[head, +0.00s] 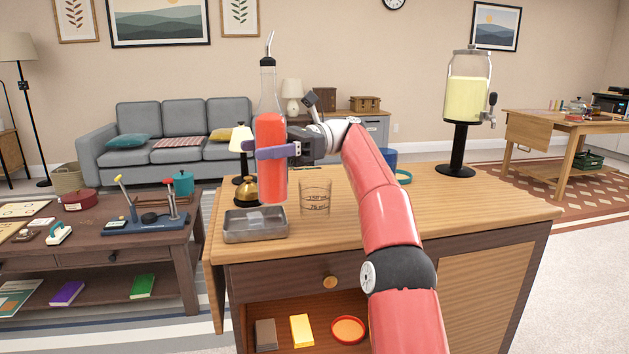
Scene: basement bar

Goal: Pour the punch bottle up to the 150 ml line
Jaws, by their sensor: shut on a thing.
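The punch bottle (271,125) is clear, with red liquid in its lower body and a metal pour spout on top. It stands upright in my gripper (272,152), whose purple fingers are shut around its middle from the right. Its base appears to be just above the counter, behind the metal tray; the exact gap is hard to tell. A clear measuring glass (316,196) with dark printed marks stands on the counter, just right of the bottle. It looks empty. The 150 ml mark is too small to read.
A metal tray (255,235) with clear cubes lies at the counter's (440,205) front left. A brass bell-like object (245,190) and small lamp (241,140) stand behind it. A drink dispenser (467,88) stands at the back right. The counter's right half is mostly clear.

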